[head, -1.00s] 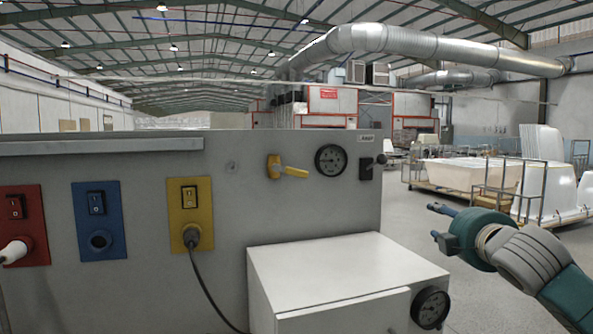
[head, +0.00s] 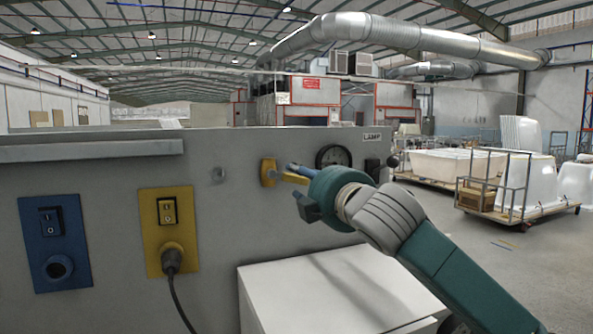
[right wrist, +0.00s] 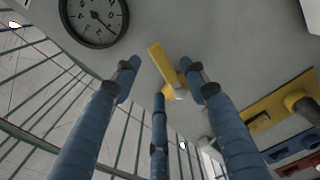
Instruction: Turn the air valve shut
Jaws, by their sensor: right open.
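The yellow air valve (head: 267,172) is on the upper part of the grey panel (head: 225,215). Its lever points right and slightly down. My right gripper (head: 297,186) is in front of the panel at the lever, overlapping its right end in the head view. In the right wrist view, the yellow valve (right wrist: 160,64) lies between and just beyond the spread blue fingers of the right gripper (right wrist: 163,84). These fingers are open with nothing held. Whether a finger touches the lever I cannot tell. My left gripper is not in view.
A round gauge (head: 334,157) sits right of the valve, partly behind my right gripper. Yellow (head: 151,243) and blue (head: 40,270) switch plates are at left, with a cable on the yellow one. A white box (head: 300,290) juts out below. White tubs (head: 455,164) stand behind right.

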